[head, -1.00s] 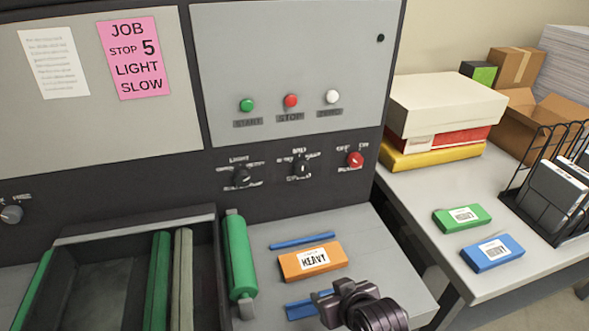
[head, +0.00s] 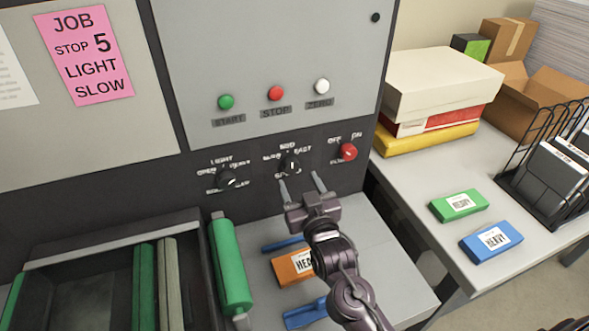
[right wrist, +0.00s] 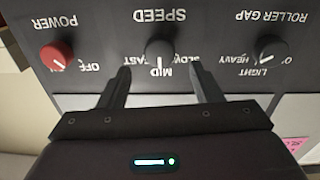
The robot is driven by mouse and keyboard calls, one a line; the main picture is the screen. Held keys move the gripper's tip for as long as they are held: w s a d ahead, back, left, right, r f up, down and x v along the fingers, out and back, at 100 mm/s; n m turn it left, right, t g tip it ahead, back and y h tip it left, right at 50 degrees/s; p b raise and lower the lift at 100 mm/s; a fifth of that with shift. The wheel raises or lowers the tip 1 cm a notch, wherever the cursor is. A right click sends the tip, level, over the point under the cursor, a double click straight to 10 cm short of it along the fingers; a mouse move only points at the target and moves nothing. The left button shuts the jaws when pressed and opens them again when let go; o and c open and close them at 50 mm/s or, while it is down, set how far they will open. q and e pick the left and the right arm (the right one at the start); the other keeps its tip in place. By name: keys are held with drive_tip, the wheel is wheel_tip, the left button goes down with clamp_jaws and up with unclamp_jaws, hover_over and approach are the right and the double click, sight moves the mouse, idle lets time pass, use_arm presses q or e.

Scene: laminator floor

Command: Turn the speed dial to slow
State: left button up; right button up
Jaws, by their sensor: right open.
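The black speed dial (head: 291,164) is on the dark panel, between the roller gap dial (head: 228,181) and the red power knob (head: 348,152). In the right wrist view, where the labels appear upside down, the speed dial (right wrist: 160,49) has its white pointer line at MID. My right gripper (head: 301,181) is open and empty, just in front of the panel by the speed dial. In the wrist view its two fingers (right wrist: 160,70) are spread to either side of the dial's MID label, apart from the knob. My left gripper is out of view.
A pink note (head: 85,55) reads JOB STOP 5 LIGHT SLOW. Green START (head: 226,102), red STOP (head: 276,93) and white (head: 322,86) buttons sit above the dials. An orange HEAVY block (head: 292,268) and a green roller (head: 230,268) lie below.

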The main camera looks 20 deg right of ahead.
sight(292, 169)
drive_tip(key=w, duration=0.3)
drive_tip(key=shift+w+p, duration=0.15)
drive_tip(key=shift+p, duration=0.15)
drive_tip(key=shift+w+f, duration=0.1)
drive_tip(key=shift+w, duration=0.45)
drive_tip(key=c, duration=1)
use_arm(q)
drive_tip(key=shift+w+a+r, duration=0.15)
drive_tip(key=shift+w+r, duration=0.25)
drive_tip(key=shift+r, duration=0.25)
